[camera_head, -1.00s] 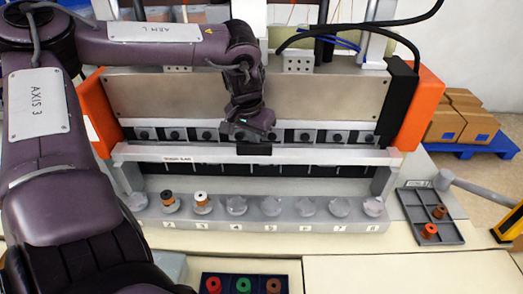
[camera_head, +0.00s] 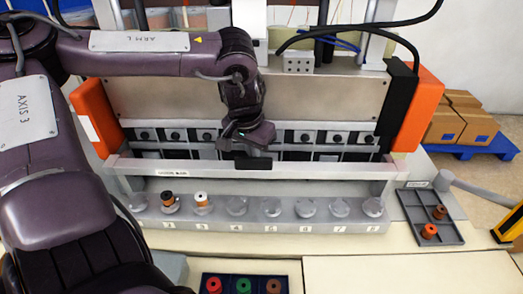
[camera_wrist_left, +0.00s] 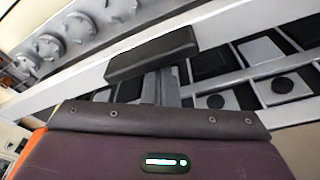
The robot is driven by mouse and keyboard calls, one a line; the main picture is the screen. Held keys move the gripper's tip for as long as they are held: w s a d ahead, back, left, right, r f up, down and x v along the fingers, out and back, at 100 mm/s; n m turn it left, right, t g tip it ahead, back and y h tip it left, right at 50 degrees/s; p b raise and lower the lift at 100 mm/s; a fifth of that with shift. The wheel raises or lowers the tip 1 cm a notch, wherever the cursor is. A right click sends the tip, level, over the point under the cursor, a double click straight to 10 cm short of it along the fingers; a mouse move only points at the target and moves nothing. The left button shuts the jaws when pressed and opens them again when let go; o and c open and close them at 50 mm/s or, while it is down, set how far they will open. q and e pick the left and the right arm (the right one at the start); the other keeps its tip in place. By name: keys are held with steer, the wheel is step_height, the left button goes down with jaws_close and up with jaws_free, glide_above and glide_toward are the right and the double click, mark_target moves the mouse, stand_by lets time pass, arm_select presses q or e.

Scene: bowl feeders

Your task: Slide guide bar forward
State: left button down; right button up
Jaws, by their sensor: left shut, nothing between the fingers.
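The guide bar (camera_head: 320,170) is a long pale grey bar across the front of the machine, just behind the row of numbered round seats. A black block (camera_head: 253,164) sits at its middle; it also shows in the left wrist view (camera_wrist_left: 150,53). My left gripper (camera_head: 252,152) is shut and empty, pointing down right behind the bar at the black block. In the left wrist view its fingers (camera_wrist_left: 161,85) reach toward the block; the exact contact is hidden. My right gripper is not in view.
Two spools (camera_head: 201,199) stand on seats of the numbered front ledge (camera_head: 290,226). A dark tray (camera_head: 410,205) with orange-brown spools lies at right. A tray with red, green and brown spools (camera_head: 243,286) is at the front. Orange end housings (camera_head: 418,105) flank the machine.

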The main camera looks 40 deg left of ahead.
mark_target(252, 160)
arm_select(q)
steer(key=shift+s+d+f, duration=0.2)
steer(key=shift+s+d, duration=0.25)
steer(key=shift+s, duration=0.25)
steer(key=shift+s+d+f, duration=0.2)
steer(key=shift+s+d, duration=0.25)
steer(key=shift+s, duration=0.25)
steer(key=shift+w+r, duration=0.15)
steer(key=shift+r, duration=0.3)
steer(key=r+p, duration=0.3)
steer(key=r, duration=0.2)
steer(key=r+p, duration=0.2)
steer(key=r, duration=0.1)
steer(key=shift+w+a+r+p, duration=0.2)
steer(key=shift+w+p, duration=0.15)
steer(key=shift+f, duration=0.1)
